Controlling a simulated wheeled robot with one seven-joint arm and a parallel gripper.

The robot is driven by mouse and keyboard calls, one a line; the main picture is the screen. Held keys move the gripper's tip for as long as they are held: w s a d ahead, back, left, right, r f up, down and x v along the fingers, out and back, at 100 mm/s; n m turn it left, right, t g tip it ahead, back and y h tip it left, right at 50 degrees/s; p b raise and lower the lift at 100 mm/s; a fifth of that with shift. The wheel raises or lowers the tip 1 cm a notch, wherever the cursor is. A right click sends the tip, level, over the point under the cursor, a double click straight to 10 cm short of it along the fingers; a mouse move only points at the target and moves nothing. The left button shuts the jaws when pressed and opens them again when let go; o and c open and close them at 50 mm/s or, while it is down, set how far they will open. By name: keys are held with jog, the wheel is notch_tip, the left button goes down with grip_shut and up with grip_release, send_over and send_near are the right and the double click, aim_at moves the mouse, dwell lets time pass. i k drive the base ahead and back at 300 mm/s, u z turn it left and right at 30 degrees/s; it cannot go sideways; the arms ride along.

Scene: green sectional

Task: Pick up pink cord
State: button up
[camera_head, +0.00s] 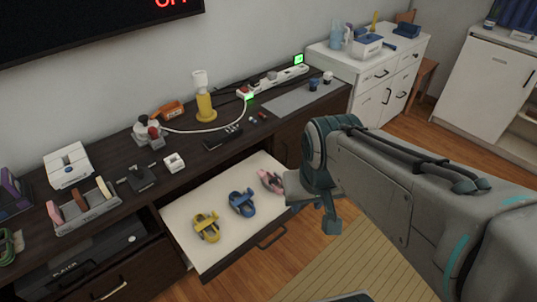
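The pink cord (271,182) lies bundled at the right end of the open white-lined drawer (228,247). A blue cord (242,204) lies in the middle of the drawer and a yellow cord (206,227) at its left. My gripper (327,218) hangs at the drawer's right side, just right of the pink cord. The arm and wrist partly cover the drawer's right end. One dark teal finger part points down; the gap between the fingers is not clear. Nothing is seen held in it.
The dark cabinet top (190,175) above the drawer holds a yellow-based lamp-like item (205,100), a power strip (278,79), a white box (67,165) and small objects. A white cabinet (375,85) stands behind. Wood floor and a striped mat (350,265) lie in front.

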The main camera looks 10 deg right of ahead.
aim_at(274, 180)
jog(key=k, duration=1.05)
jog(key=z, duration=0.85)
jog(key=i, duration=1.15)
jog(key=u, duration=0.9)
jog(key=i, duration=0.85)
jog(key=u, duration=0.9)
